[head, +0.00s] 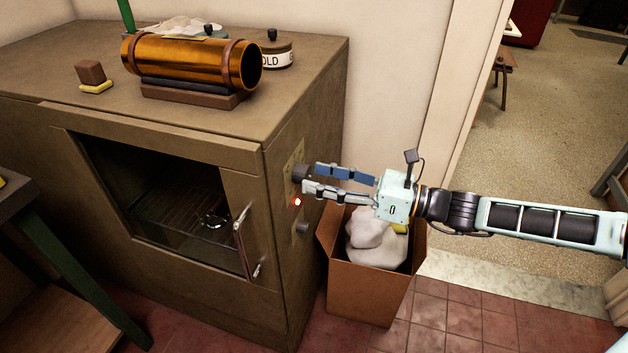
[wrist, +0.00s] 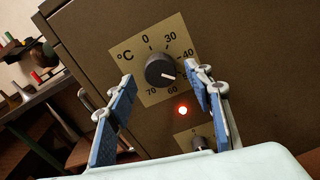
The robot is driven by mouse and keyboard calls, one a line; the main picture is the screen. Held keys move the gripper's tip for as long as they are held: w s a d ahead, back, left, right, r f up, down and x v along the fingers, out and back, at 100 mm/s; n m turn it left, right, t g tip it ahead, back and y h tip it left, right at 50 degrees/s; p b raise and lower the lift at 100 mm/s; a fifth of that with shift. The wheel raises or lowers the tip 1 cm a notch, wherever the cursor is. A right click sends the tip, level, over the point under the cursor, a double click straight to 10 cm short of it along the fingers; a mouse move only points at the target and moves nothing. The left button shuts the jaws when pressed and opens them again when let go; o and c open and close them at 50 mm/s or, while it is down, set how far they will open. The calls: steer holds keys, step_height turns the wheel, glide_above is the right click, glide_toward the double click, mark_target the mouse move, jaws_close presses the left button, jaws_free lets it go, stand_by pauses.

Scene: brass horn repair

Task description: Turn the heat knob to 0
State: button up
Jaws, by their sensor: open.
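The heat knob (wrist: 160,69) is a dark round knob on a pale square dial plate (wrist: 127,48) marked °C, with 0, 30, 40, 60 and 70 around it. Its white pointer line points to the lower right, between 40 and 60. In the head view the knob (head: 299,173) sits on the right side of the brown oven cabinet (head: 292,270). My gripper (head: 310,179) is open in front of it. In the wrist view my gripper's (wrist: 158,72) two blue-padded fingers stand on either side of the knob. I cannot tell whether either finger touches it.
A red lamp (wrist: 183,110) glows below the dial, with a second, smaller knob (wrist: 200,144) beneath it. A cardboard box (head: 365,290) with white bags stands on the floor below my gripper. A copper-coloured cylinder (head: 190,62) and a labelled tin (head: 278,52) sit on the cabinet top.

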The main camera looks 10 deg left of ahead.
steer(key=shift+w+a, duration=0.1)
steer(key=shift+a, duration=0.85)
steer(key=shift+c, duration=0.3)
steer(key=c, duration=1.1)
